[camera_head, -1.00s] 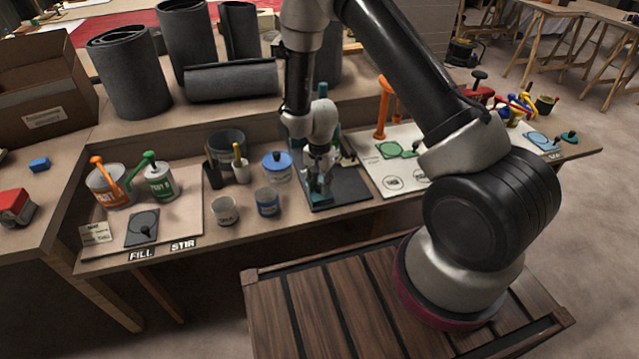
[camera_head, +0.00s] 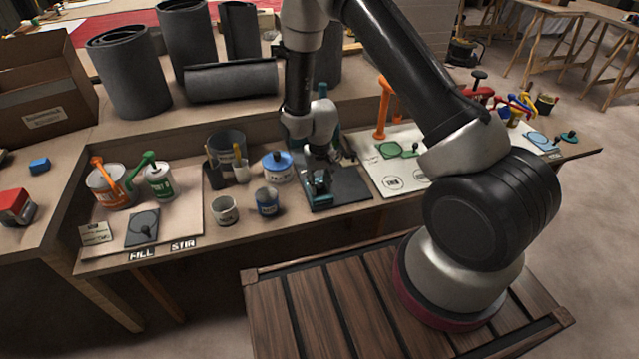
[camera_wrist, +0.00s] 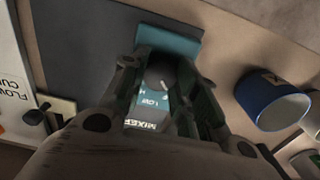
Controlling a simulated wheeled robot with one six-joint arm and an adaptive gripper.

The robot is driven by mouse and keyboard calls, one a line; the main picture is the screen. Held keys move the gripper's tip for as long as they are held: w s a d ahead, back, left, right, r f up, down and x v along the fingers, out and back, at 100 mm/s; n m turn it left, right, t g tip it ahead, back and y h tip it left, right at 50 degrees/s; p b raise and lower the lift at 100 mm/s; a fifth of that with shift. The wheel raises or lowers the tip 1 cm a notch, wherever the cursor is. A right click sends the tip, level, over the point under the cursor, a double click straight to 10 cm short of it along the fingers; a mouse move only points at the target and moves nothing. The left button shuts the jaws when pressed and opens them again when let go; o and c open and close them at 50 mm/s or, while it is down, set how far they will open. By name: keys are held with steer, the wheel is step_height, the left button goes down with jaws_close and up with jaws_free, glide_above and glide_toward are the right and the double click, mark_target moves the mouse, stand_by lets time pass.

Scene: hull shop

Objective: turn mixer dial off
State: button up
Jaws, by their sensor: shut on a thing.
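The teal mixer (camera_head: 320,195) stands on a dark mat on the bench, partly hidden behind my gripper in the head view. In the wrist view its teal base (camera_wrist: 168,42) and a label reading "MIXER" with "LOW" and "H" marks show between my fingers. The dark round mixer dial (camera_wrist: 159,77) has a light pointer line and sits between the fingertips. My gripper (camera_wrist: 160,85) points down over the mixer and is shut on the dial. It also shows in the head view (camera_head: 318,176). The dial's "off" mark is not readable.
A white board (camera_head: 375,182) with an orange stand lies to the right.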

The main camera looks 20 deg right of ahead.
mark_target(320, 186)
steer(key=shift+n, duration=0.6)
steer(key=o, duration=1)
steer(key=shift+o, duration=0.2)
steer(key=shift+r, duration=0.1)
step_height(320, 186, up, 12)
